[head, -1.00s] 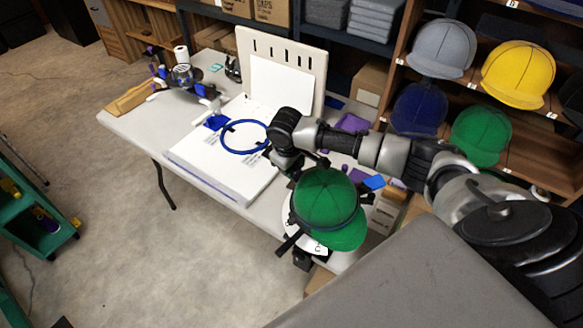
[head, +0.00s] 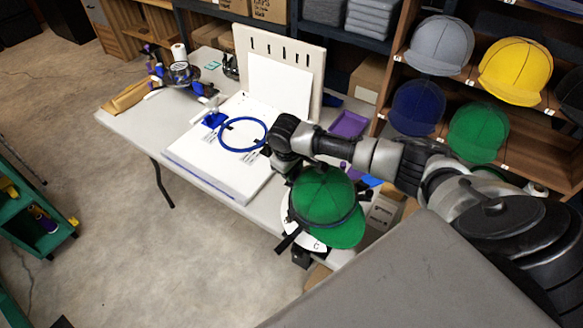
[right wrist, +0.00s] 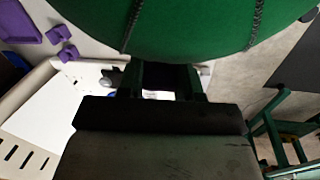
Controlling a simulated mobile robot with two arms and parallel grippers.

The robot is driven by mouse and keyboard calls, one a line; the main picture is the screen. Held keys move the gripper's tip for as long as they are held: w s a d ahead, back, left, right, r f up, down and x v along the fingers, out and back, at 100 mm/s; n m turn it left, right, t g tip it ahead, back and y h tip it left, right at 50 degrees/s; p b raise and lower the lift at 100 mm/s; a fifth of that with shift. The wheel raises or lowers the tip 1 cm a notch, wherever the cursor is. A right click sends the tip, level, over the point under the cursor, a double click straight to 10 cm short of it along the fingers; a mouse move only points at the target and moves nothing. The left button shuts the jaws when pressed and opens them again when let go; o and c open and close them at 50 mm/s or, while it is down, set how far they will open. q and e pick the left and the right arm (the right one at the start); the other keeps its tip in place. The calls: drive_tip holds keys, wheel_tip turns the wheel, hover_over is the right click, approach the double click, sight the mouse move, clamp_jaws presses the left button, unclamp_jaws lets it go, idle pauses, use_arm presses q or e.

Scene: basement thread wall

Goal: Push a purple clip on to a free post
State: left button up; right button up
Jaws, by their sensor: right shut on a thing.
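My right gripper (right wrist: 168,82) is right beside a green cap (head: 325,195), which fills the top of the right wrist view (right wrist: 190,25). The cap hides the fingertips, so I cannot make out what they are shut on. The cap stands at the near corner of the table with a dark band around it and a white round piece below. Two small purple clips, an upper one (right wrist: 59,34) and a lower one (right wrist: 68,53), lie loose on the table in the right wrist view. I cannot make out a free post. My left gripper is not in view.
The table (head: 135,132) carries a white board with a blue hoop (head: 242,134), a slotted panel (head: 318,65) and a purple tray (head: 350,124). A shelf with several caps, including a yellow one (head: 515,70), stands at right. A green cart (head: 40,225) stands at left.

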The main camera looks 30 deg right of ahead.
drive_tip(key=shift+f, duration=0.2)
idle(0.5)
drive_tip(key=shift+d+f, duration=0.1)
drive_tip(key=shift+f, duration=0.25)
drive_tip(key=o, duration=1)
drive_tip(key=shift+c, duration=0.2)
wheel_tip(320, 180, up, 11)
drive_tip(key=a, duration=0.1)
drive_tip(key=shift+s+a+f+b, duration=0.15)
drive_tip(key=shift+s+a+b, duration=0.2)
drive_tip(key=shift+b, duration=0.1)
